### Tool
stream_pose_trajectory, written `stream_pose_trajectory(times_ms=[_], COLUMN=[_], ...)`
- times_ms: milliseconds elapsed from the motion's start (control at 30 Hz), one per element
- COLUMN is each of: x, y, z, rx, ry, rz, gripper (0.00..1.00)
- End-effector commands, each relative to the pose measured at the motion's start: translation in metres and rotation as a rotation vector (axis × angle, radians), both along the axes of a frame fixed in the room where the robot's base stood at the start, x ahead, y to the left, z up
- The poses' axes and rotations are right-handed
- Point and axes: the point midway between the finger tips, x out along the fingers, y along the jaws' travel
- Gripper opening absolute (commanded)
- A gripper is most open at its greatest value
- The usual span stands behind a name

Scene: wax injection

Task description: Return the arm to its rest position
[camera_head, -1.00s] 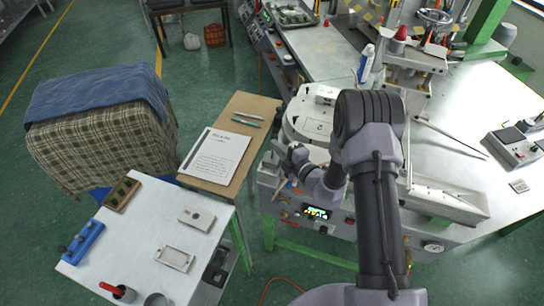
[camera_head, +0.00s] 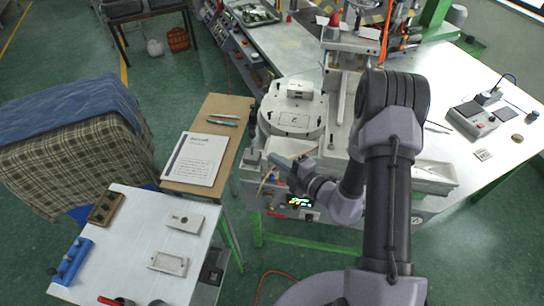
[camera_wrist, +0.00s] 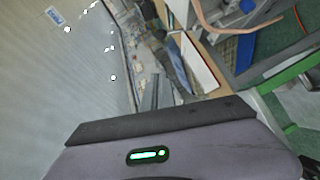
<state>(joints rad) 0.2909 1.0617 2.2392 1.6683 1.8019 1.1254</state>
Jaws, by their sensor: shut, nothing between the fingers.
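My gripper (camera_head: 278,162) is shut and empty. My arm folds down from the right side of the view.
A wooden board with a paper sheet (camera_head: 198,158) stands left of the machine. A white table (camera_head: 135,228) with mould plates is at the lower left. A cloth-covered stack (camera_head: 75,145) is at the far left. A bench with a small device (camera_head: 473,117) is on the right.

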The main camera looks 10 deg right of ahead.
Motion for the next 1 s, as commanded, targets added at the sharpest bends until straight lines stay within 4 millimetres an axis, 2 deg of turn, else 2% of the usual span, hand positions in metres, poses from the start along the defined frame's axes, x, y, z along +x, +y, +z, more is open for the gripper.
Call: stream_pose_trajectory(times_ms=[367,467,567,633,700,767,800,900,933,1000], x=[0.000,-0.005,-0.041,-0.088,-0.139,-0.180,-0.204,-0.241,-0.247,-0.253], y=[0.003,0.027,0.077,0.103,0.115,0.111,0.101,0.063,0.051,0.024], z=[0.002,0.025,0.067,0.086,0.089,0.082,0.073,0.052,0.049,0.045], rx=[-0.009,-0.104,-0.351,-0.577,-0.826,-1.055,-1.216,-1.609,1.717,1.555], ry=[-0.011,-0.128,-0.419,-0.683,-0.972,-1.231,-1.406,-1.802,1.894,1.660], rz=[0.014,0.159,0.488,0.752,1.013,1.232,1.379,1.729,-1.821,-1.627], gripper=[0.00,0.00,0.00,0.00,0.00,0.00,0.00,0.00,0.00,0.00])
